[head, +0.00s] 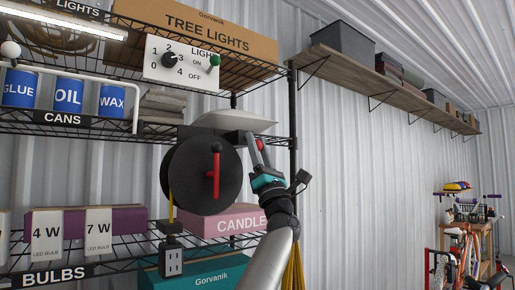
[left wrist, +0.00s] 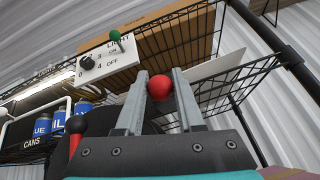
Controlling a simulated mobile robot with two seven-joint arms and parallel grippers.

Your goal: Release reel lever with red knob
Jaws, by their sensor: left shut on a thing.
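The black cord reel (head: 192,188) hangs under the wire shelf, with a red crank handle (head: 215,172) on its face. The lever's red knob (head: 260,145) is at the reel's upper right. My left gripper (head: 258,148) reaches up from below and is shut on this knob. In the left wrist view the round red knob (left wrist: 159,87) sits between the two grey fingers near their tips. The lever's shaft is mostly hidden by the gripper. My right gripper is not in view.
A light switch panel (head: 182,60) with a dial and green-tipped toggle is above the reel. Blue cans (head: 68,93) stand at left. A pink candle box (head: 224,221) is below. A black shelf post (head: 293,120) is close right of my gripper.

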